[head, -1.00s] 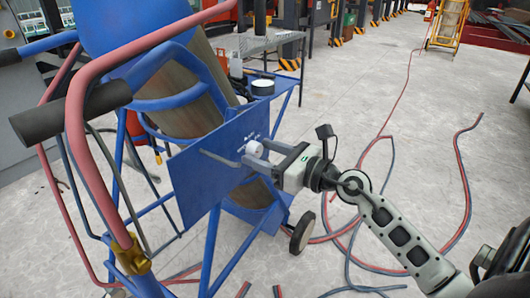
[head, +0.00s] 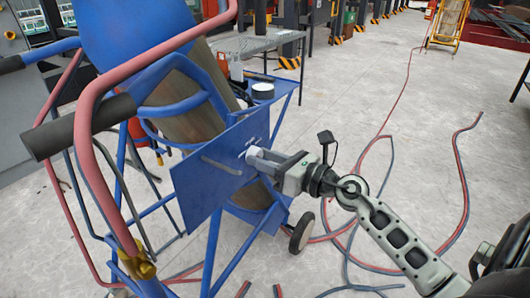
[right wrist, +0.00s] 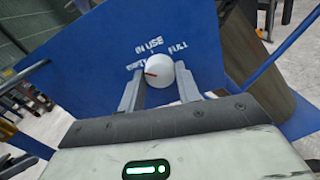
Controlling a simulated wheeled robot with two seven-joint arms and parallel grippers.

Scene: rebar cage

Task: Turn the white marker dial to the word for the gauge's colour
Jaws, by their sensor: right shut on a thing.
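The white marker dial (right wrist: 160,71) sits on a blue panel (head: 200,185) on the trolley. Its red pointer mark faces left, toward the partly covered word "EMPTY". "IN USE" is printed above the dial and "FULL" at the upper right. My right gripper (right wrist: 158,88) is shut on the dial, one finger on each side. In the head view the dial (head: 253,153) is partly covered by the fingers of my right gripper (head: 257,158). I cannot make out a gauge with a clear colour. My left gripper is out of view.
The blue trolley frame holds a tilted cylinder (head: 175,115). A red pipe (head: 85,110) with a black grip stands at the left. A round white-topped black item (head: 262,90) sits on a blue shelf. Red and dark hoses (head: 466,190) lie on the open floor at right.

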